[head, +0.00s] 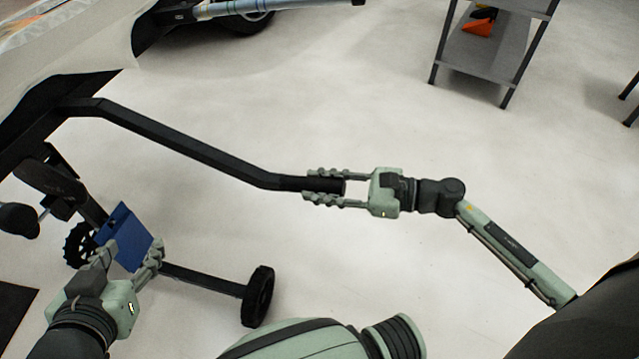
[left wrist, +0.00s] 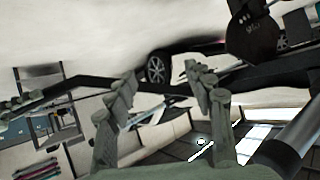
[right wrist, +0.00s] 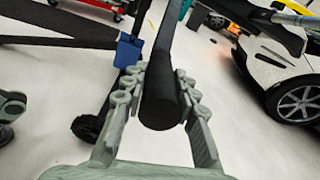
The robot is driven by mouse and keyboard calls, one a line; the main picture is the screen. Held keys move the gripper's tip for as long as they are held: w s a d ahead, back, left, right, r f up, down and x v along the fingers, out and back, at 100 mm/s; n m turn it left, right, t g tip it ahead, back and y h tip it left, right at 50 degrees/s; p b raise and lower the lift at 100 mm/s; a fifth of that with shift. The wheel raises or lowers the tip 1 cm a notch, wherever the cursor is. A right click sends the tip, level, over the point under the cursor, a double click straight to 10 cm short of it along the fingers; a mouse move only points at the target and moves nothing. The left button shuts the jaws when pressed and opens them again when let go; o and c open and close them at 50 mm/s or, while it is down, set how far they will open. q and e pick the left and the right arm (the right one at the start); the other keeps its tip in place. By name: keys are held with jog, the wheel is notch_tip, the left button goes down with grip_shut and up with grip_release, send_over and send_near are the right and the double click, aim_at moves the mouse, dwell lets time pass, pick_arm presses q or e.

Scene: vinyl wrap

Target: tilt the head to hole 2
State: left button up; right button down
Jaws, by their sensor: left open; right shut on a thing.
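A long black bent bar (head: 195,150) runs from the dark frame at the left to the middle of the head view. My right gripper (head: 325,187) is shut on the bar's free end, its fingers on either side. The right wrist view shows the bar's round end (right wrist: 160,108) between the fingers. A blue plate (head: 125,228) sits on the wheeled stand at the lower left. My left gripper (head: 130,252) is open, its fingertips close to the plate's lower edge; I cannot tell whether they touch. No hole markings are readable.
The stand has a low black leg (head: 205,280) and a black wheel (head: 258,296). A grey shelf (head: 485,55) with an orange item stands at the upper right. A white car (right wrist: 270,65) shows in the right wrist view. The pale floor between is clear.

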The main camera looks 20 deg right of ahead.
aim_at(352, 188)
jog(key=shift+r, duration=0.3)
pick_arm(q)
jog(key=shift+s+a+f+g+y, duration=0.4)
jog(key=shift+s+a+f+g, duration=0.4)
jog(key=shift+f, duration=0.25)
pick_arm(e)
jog(key=c, duration=1.2)
grip_release()
jog(key=v, duration=1.2)
jog(key=shift+r, duration=0.1)
